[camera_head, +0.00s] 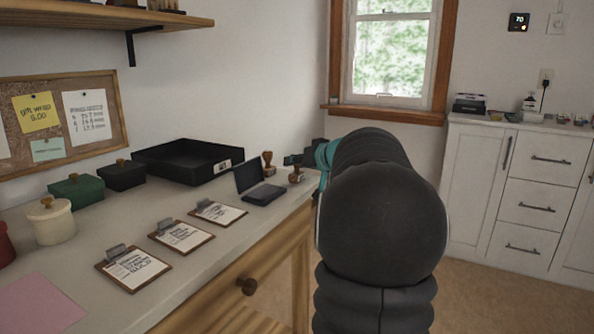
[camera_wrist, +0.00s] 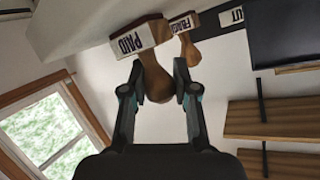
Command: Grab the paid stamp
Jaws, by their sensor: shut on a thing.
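The paid stamp (camera_wrist: 132,40) has a wooden handle and a white label reading PAID. In the wrist view its rounded handle sits between the two fingers of my gripper (camera_wrist: 158,90), which is shut on it. In the head view my gripper (camera_head: 293,160) is at the counter's far right end, with the stamp (camera_head: 296,175) just below the fingertips. Most of my gripper is hidden behind my arm there. I cannot tell whether the stamp's base touches the counter.
A second wooden stamp (camera_head: 268,162), labelled FRAGILE in the wrist view (camera_wrist: 184,24), stands close by. An open black ink pad (camera_head: 262,194) and a black tray (camera_head: 185,162) are left of my gripper. Several clipboards (camera_head: 181,236) lie along the counter (camera_head: 110,317).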

